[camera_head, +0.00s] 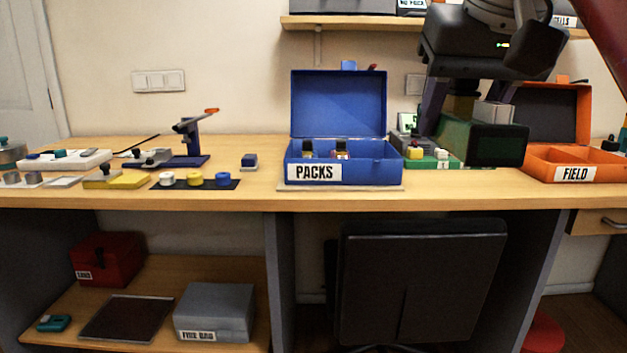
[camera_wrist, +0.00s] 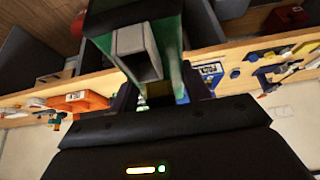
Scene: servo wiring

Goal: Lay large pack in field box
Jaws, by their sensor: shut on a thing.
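The large pack (camera_head: 452,137) is a green block with a dark end and a light grey piece on top. My gripper (camera_head: 470,108) is shut on it and holds it above the table, between the two boxes. In the wrist view the pack (camera_wrist: 172,45) stretches away from my gripper (camera_wrist: 158,98), with the grey hollow piece facing the camera. The orange field box (camera_head: 606,172), labelled FIELD, stands at the right with its lid open. It also shows in the wrist view (camera_wrist: 75,102). The pack's end is near the box's left side in the picture; the exact gap is unclear.
The open blue PACKS box (camera_head: 370,174) holds small items at the centre. A green board (camera_head: 432,162) with yellow and white parts lies below the pack. Several tools and trays lie at the left. A shelf (camera_head: 350,24) hangs above.

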